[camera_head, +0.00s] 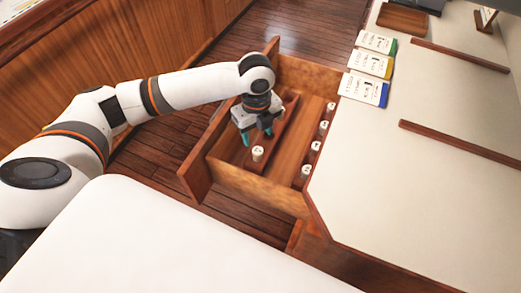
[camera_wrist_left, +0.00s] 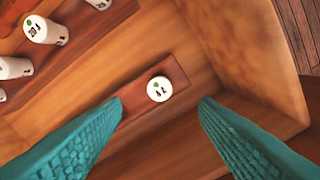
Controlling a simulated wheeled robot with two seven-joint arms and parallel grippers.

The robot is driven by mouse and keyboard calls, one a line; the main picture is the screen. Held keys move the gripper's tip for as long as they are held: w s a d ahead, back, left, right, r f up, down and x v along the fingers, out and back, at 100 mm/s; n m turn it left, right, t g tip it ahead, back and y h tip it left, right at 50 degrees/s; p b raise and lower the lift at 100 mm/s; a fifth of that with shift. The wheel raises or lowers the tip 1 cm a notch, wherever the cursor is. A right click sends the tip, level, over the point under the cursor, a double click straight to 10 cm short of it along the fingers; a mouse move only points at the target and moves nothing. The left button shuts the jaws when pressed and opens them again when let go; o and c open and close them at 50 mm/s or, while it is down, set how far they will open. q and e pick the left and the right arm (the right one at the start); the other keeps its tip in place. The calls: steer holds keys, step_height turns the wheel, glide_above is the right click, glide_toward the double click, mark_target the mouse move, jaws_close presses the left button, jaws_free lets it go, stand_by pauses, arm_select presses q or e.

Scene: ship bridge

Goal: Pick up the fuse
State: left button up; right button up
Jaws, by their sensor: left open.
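A white round fuse (camera_head: 257,153) with dark marks stands at the near end of a narrow wooden strip inside an open wooden drawer (camera_head: 262,184). The fingers do not appear to touch the fuse. My right gripper is out of view.
Several other white fuses (camera_head: 315,146) stand in a row along the drawer's right side. The drawer walls rise around my gripper. A white counter with booklets (camera_head: 367,89) and wooden rails (camera_head: 460,144) lies to the right.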

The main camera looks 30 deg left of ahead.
mark_target(258, 150)
arm_select(q)
steer(key=f, duration=0.2)
steer(key=shift+s+f, duration=0.2)
steer(key=shift+f, duration=0.15)
steer(key=shift+w+f, duration=0.1)
steer(key=shift+f, duration=0.25)
steer(key=shift+w+d+f, duration=0.1)
steer(key=shift+f, duration=2.65)
steer(key=c, duration=1.1)
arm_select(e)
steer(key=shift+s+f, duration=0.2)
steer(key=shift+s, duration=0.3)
